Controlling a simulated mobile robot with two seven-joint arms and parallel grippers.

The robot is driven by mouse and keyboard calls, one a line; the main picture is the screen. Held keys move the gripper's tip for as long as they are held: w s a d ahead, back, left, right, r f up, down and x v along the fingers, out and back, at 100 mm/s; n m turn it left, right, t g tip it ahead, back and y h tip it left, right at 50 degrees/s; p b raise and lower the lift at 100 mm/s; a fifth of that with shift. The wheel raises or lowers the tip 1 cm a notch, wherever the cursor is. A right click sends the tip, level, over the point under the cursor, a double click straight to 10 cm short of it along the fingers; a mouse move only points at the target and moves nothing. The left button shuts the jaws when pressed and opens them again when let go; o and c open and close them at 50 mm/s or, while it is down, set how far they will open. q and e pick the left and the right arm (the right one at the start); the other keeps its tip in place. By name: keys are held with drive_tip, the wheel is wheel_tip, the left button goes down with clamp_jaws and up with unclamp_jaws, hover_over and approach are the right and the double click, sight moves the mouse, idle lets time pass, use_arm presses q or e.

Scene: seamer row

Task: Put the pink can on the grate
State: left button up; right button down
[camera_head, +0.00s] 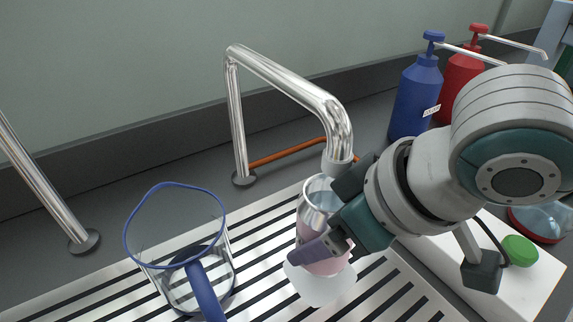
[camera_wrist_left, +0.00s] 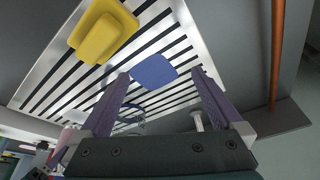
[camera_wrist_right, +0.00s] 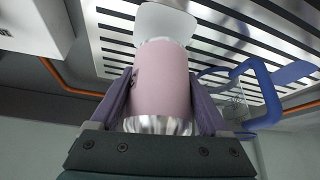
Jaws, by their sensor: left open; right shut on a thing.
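The pink can (camera_head: 310,222) has a silvery top and is over the slotted steel grate (camera_head: 262,250), below the bent steel spout. My right gripper (camera_head: 332,228) is shut on it, with purple fingers on its sides. In the right wrist view the can (camera_wrist_right: 160,80) fills the space between the fingers (camera_wrist_right: 160,92). A white rounded patch (camera_head: 322,288) lies under it; I cannot tell whether the can touches it. My left gripper (camera_wrist_left: 158,78) is open and empty, with its fingers apart; it is not seen in the head view.
A steel spout (camera_head: 290,85) arches above. Blue (camera_head: 416,95) and red (camera_head: 462,80) pump bottles and a green button (camera_head: 520,249) are right. The left wrist view shows a yellow block (camera_wrist_left: 103,32).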

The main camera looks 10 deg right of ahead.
use_arm(q)
drive_tip(key=shift+f+b, duration=0.55)
drive_tip(key=shift+f, duration=0.05)
use_arm(e)
wheel_tip(320, 180, down, 3)
drive_tip(key=shift+f, duration=0.15)
use_arm(q)
drive_tip(key=shift+d+r, duration=0.1)
drive_tip(key=shift+d, duration=0.05)
use_arm(e)
drive_tip(key=shift+f, duration=0.1)
unclamp_jaws()
drive_tip(key=shift+f, duration=0.1)
drive_tip(key=s+r+m+p, duration=0.1)
drive_tip(key=s+r+p, duration=0.3)
drive_tip(key=s+r, duration=0.55)
use_arm(q)
wheel_tip(320, 180, up, 4)
drive_tip(key=shift+f, duration=0.15)
use_arm(e)
drive_tip(key=s+d+f+m+g+h, duration=0.1)
drive_tip(key=s+d+f+m+h, duration=0.1)
drive_tip(key=s+d, duration=0.5)
drive_tip(key=shift+d+m+h, duration=0.5)
drive_tip(key=shift+d+m, duration=0.1)
drive_tip(key=shift+m, duration=0.1)
